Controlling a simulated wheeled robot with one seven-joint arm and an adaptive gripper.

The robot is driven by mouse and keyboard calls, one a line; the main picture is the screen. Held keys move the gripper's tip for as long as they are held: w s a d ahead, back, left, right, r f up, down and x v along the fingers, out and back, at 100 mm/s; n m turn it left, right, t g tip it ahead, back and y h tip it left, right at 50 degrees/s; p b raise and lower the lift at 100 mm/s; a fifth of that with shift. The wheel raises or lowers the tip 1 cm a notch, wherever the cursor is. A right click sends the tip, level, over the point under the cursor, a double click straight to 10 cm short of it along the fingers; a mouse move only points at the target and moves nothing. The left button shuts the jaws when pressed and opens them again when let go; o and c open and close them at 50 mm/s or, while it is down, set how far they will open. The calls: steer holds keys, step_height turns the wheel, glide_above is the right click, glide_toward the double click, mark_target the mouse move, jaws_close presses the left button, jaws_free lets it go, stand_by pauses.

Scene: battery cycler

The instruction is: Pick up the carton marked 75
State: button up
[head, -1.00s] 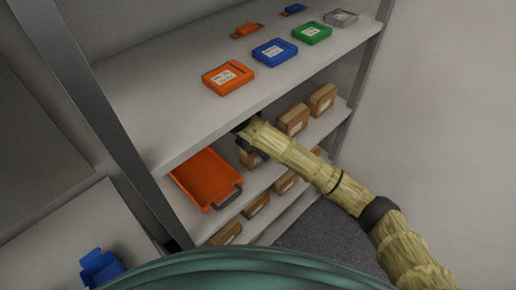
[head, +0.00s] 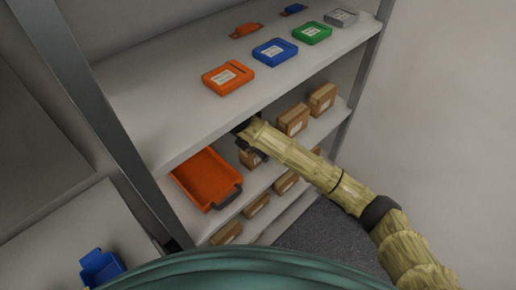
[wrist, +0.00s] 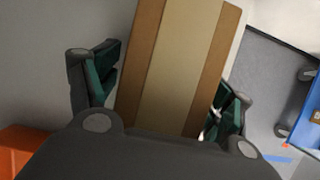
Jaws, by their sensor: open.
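My gripper (head: 250,142) is at the middle shelf, under the edge of the top shelf. A brown carton (head: 248,160) is partly hidden behind it in the head view. In the wrist view the carton (wrist: 180,65) stands between the two dark green finger pads of my open gripper (wrist: 168,85). The left pad is close to the carton's left side, and the right pad is partly behind its right edge. I cannot tell whether either pad touches it. The number on this carton cannot be read.
Two more cartons (head: 293,120) (head: 322,99) stand to the right on the same shelf. An orange tray (head: 206,180) lies to the left. Several cartons (head: 257,204) are on the shelf below. The top shelf (head: 180,120) overhangs closely and holds coloured cases (head: 228,78).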

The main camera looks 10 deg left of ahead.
steer(key=c, duration=1.2)
steer(key=shift+r, duration=0.1)
steer(key=shift+c, duration=0.3)
